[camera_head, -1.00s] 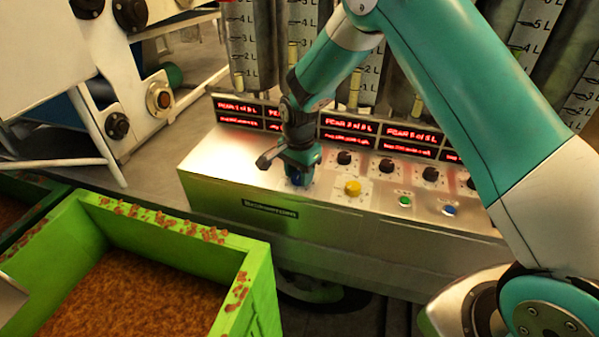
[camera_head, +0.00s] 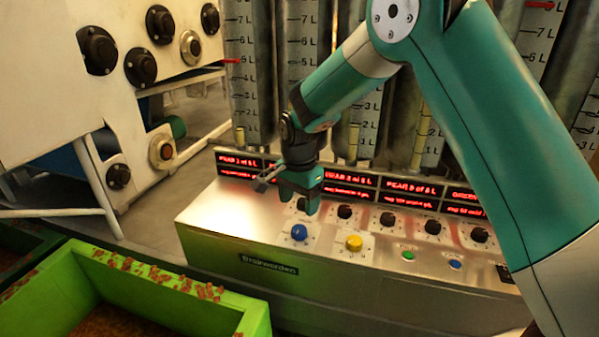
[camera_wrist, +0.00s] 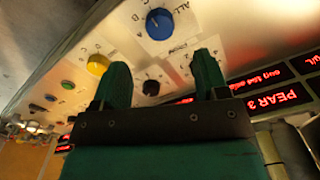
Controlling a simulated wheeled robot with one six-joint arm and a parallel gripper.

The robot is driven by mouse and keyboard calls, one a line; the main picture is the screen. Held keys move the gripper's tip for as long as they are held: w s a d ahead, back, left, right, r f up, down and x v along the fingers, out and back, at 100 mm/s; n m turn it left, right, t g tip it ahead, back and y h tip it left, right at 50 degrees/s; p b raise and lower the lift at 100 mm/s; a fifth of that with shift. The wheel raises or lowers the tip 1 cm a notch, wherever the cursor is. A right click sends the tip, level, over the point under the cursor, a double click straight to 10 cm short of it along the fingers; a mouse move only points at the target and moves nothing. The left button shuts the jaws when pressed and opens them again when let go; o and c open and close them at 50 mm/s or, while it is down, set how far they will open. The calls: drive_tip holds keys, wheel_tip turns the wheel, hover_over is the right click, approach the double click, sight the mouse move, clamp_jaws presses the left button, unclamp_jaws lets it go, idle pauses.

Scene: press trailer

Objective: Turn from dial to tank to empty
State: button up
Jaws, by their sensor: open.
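My gripper (camera_head: 300,195) is open and empty, held above the control box (camera_head: 225,222), just behind the blue dial. The blue dial (camera_head: 299,232) sits at the left of the box top. In the wrist view the blue dial (camera_wrist: 160,24) has a pale pointer line, with "ALL", "A", "B" and "C" around it, and lies beyond the fingertips (camera_wrist: 162,65). A yellow dial (camera_head: 354,243) is to its right and also shows in the wrist view (camera_wrist: 98,65). I cannot read which dial is from or to. A black knob (camera_wrist: 151,87) shows between the fingers.
Several black knobs (camera_head: 387,218), a green button (camera_head: 408,255) and a small blue button (camera_head: 455,264) share the box top. Red displays (camera_head: 349,186) line its back, before metal tanks (camera_head: 305,90). A green crate (camera_head: 150,272) stands front left.

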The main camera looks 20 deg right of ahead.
wheel_tip(320, 180, up, 9)
drive_tip(key=shift+b, duration=0.35)
drive_tip(key=shift+r, duration=0.15)
drive_tip(key=s+a+r+n+y, duration=0.2)
drive_tip(key=s+n, duration=0.7)
drive_tip(key=s, duration=0.6)
drive_tip(key=s+a+r+n+y, duration=0.2)
drive_tip(key=s+n, duration=0.7)
drive_tip(key=s, duration=0.7)
drive_tip(key=shift+a+r+n, duration=0.25)
drive_tip(key=shift+r+n, duration=0.05)
drive_tip(key=shift+n, duration=0.1)
drive_tip(key=shift+w, duration=0.1)
